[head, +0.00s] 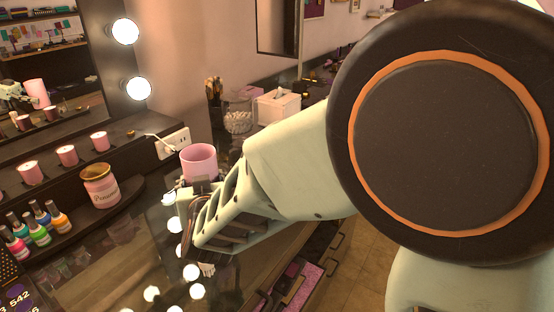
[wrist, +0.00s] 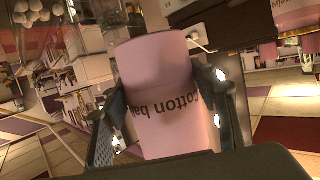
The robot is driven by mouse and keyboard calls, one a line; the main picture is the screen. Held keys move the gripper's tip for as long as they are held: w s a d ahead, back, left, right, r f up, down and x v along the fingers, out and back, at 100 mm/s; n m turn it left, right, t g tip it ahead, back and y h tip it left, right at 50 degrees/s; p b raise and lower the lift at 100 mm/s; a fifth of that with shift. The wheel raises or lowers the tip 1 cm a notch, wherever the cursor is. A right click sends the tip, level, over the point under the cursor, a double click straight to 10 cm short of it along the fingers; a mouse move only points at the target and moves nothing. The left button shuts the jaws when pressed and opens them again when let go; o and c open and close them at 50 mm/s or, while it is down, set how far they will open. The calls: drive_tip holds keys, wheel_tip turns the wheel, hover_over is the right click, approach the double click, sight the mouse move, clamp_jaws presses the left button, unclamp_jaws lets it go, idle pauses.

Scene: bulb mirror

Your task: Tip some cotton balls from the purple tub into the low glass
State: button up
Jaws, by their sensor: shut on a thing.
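The purple tub looks pink here and stands about upright in the head view (head: 199,160), at the end of my arm. In the wrist view the tub (wrist: 160,85) carries dark lettering that reads "cotton ba…". My gripper (head: 188,195) is shut on it, with one finger on each side of the tub in the wrist view (wrist: 165,110). I cannot see inside the tub. A clear glass vessel (head: 238,115) with white balls in it stands behind, towards the wall; I cannot tell whether it is the low glass. White balls also show at the top left of the wrist view (wrist: 32,12).
A white tissue box (head: 278,107) stands at the back beside the glass vessel. A pink jar (head: 100,187), nail polish bottles (head: 38,222) and candles (head: 67,155) line the left. A wall socket (head: 173,143) is behind the tub. The glossy tabletop (head: 130,260) in front is mostly clear.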

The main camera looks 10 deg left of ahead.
sight(197, 150)
wheel_tip(197, 150, up, 7)
drive_tip(key=p, duration=0.5)
drive_tip(key=shift+r+p, duration=0.15)
drive_tip(key=shift+p, duration=0.15)
drive_tip(key=w+d+m+t+h+p, duration=0.1)
drive_tip(key=w+d+h, duration=0.1)
drive_tip(key=w+d, duration=0.55)
drive_tip(key=w+d+m+h+p, duration=0.15)
drive_tip(key=w+d, duration=0.25)
drive_tip(key=d, duration=0.7)
drive_tip(key=w+d+m+h, duration=0.2)
drive_tip(key=d+m+h, duration=0.1)
drive_tip(key=d, duration=2)
drive_tip(key=shift+d+t+p, duration=0.3)
drive_tip(key=shift+p, duration=0.05)
